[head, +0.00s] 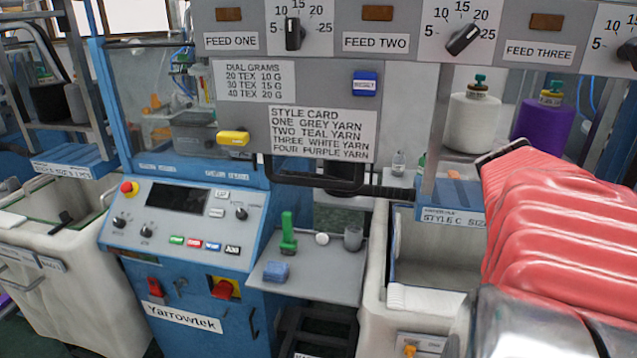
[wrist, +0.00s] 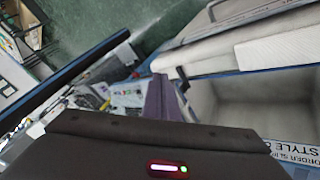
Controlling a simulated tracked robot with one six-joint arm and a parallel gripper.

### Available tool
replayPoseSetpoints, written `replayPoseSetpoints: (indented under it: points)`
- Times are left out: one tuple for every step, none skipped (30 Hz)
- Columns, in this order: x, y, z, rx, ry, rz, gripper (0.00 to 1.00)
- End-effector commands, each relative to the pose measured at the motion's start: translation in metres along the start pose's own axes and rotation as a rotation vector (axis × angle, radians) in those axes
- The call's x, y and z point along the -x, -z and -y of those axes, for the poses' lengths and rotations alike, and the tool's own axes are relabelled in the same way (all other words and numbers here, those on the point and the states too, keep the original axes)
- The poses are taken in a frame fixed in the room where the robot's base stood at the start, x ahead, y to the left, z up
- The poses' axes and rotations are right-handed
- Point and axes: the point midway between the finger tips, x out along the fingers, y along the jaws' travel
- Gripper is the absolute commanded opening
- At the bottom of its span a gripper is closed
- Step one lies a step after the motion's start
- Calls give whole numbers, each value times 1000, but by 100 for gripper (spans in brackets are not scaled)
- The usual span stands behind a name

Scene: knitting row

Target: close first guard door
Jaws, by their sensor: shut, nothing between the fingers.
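A clear guard panel in a blue frame (head: 150,85) stands over the left machine, above its control console. I cannot tell for sure whether it is open or shut. A yellow handle-like piece (head: 233,138) sits at the right of this panel. My gripper (wrist: 160,82) is shut and empty in the wrist view, with its dark body filling the bottom. It is apart from the blue bar (wrist: 70,72) at the left of that view. In the head view my red-sleeved arm comes in from the right, and my gripper is hard to make out there.
A console (head: 180,215) with buttons faces me. A grey shelf (head: 325,265) holds a green piece, a blue block and a small cup. Pale bins stand at left and right; the right bin (wrist: 285,95) is close to my gripper. A black bar handle (head: 320,184) hangs under the signs.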

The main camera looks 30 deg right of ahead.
Motion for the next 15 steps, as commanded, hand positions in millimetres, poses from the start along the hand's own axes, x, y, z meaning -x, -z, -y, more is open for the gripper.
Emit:
replayPoseSetpoints:
  points:
    - [-1, 1, -7, -5, -1, -2, 0]
    - [-3, 1, -10, -5, -1, -2, 0]
    - [-5, 0, -14, -5, 0, -2, 0]
    - [-6, 0, -16, -5, -1, -2, 0]
    - [-8, 0, -19, -4, -1, -1, 0]
    - [-9, 0, -22, -3, 0, -1, 0]
    - [-10, 0, -24, -3, 0, -2, 0]
    - [-11, 0, -26, -4, 0, -2, 0]
    - [-12, 1, -28, -3, 1, -2, 0]
    - [-13, 1, -29, -2, 1, -3, 0]
    - [-13, 1, -30, -2, 1, -3, 0]
    - [-14, 1, -31, -1, 1, -3, 0]
    - [-14, 1, -31, -1, 1, -3, 0]
    - [-14, 1, -31, -1, 1, -3, 0]
    - [-14, 1, -32, -1, 2, -3, 0]
